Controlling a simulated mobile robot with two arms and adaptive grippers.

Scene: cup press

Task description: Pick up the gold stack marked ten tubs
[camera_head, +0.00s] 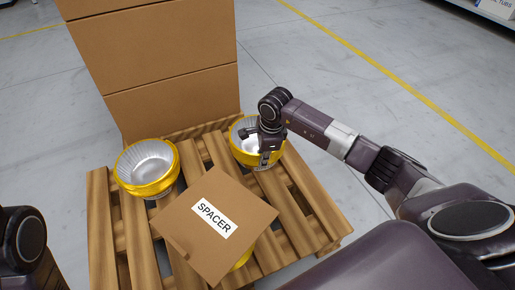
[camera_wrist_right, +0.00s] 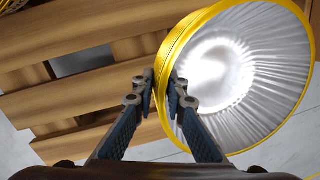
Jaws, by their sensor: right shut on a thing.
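Two gold stacks with silver insides show in the head view, one at the left of the pallet (camera_head: 97,225) and one at its back right. My right gripper (camera_head: 262,150) is shut on the rim of the back-right gold stack (camera_head: 241,151). In the right wrist view, the fingers of my right gripper (camera_wrist_right: 160,92) pinch the gold rim of this stack (camera_wrist_right: 240,75), one finger inside and one outside. The left gold stack (camera_head: 148,168) stands apart. No ten-tubs marking is readable on either stack. My left gripper is not in view.
A cardboard sheet labelled SPACER (camera_head: 200,250) lies tilted at the pallet's front, with a bit of gold (camera_head: 243,260) showing under it. Tall cardboard boxes (camera_head: 160,65) stand behind the pallet. The grey floor (camera_head: 400,60) to the right is clear, with a yellow line.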

